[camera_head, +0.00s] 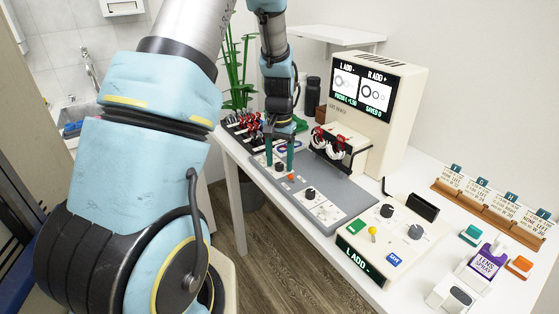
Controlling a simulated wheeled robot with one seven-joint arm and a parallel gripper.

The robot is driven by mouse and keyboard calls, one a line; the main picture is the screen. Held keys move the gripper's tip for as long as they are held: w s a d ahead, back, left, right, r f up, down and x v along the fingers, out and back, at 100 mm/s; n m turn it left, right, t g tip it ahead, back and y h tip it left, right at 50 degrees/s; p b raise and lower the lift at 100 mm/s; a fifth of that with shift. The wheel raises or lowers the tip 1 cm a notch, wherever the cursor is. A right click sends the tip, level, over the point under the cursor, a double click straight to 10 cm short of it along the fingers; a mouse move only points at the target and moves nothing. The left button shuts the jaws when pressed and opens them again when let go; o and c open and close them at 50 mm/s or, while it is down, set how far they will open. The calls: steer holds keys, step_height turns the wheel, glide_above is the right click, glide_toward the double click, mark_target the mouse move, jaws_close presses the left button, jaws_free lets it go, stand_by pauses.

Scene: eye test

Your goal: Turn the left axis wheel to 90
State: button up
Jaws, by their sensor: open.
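A long grey board (345,206) on the white table carries white dial plates with dark knobs. One knob (309,193) stands on the nearer plate, uncovered. Another small dark knob (280,167) shows farther back, at the left in the picture. My gripper (279,164) points down over that farther end, its two teal fingers apart, one on each side of this knob. I cannot tell whether they touch it. A small red button (291,177) lies just in front. The markings are too small to read, so I cannot tell which knob is the left axis wheel.
A cream machine (397,110) with a screen reading "L ADD -" and "R ADD +" stands behind the board. A control box (376,252) with knobs, a yellow lever and buttons stands at right. Trial lenses (244,122) and a plant (236,75) are near the arm.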

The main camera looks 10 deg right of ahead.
mark_target(279, 164)
step_height(279, 164, up, 11)
steer(key=b, duration=0.1)
steer(key=shift+b, duration=0.4)
steer(key=shift+f, duration=0.1)
steer(key=s+a+f+n+t, duration=0.1)
steer(key=s+a+n, duration=0.4)
steer(key=s+a, duration=0.9)
steer(key=a, duration=0.3)
steer(key=shift+t, duration=0.3)
